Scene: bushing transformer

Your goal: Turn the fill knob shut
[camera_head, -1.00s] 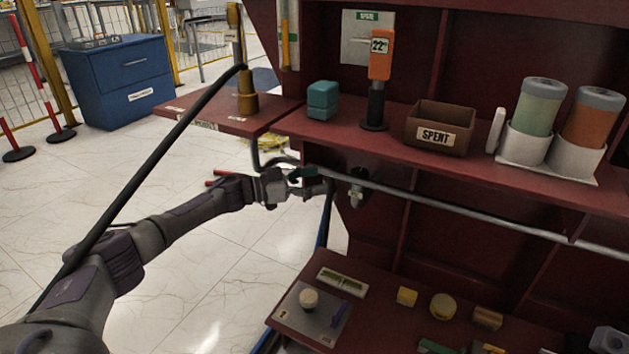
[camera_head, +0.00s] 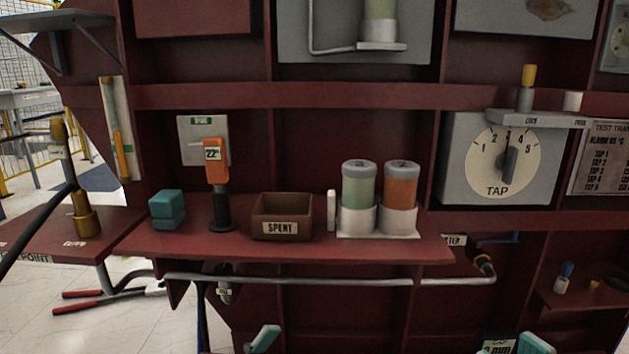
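A small metal valve fitting with a pale label (camera_head: 224,288) hangs under the left end of the shelf, beside the grey pipe; it may be the fill knob, but the label is too small to read. Its knob position cannot be made out. A teal-tipped finger of what looks like my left gripper (camera_head: 264,339) shows at the bottom edge, below and right of the fitting and apart from it. Another teal tip, likely my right gripper (camera_head: 535,344), shows at the bottom right. Most of both grippers is cut off by the frame.
The red shelf (camera_head: 280,243) above carries a teal box (camera_head: 167,209), an orange meter (camera_head: 217,165), a SPENT bin (camera_head: 281,216) and two canisters. The grey pipe (camera_head: 320,281) runs below its front edge. A TAP dial (camera_head: 503,160) is at right.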

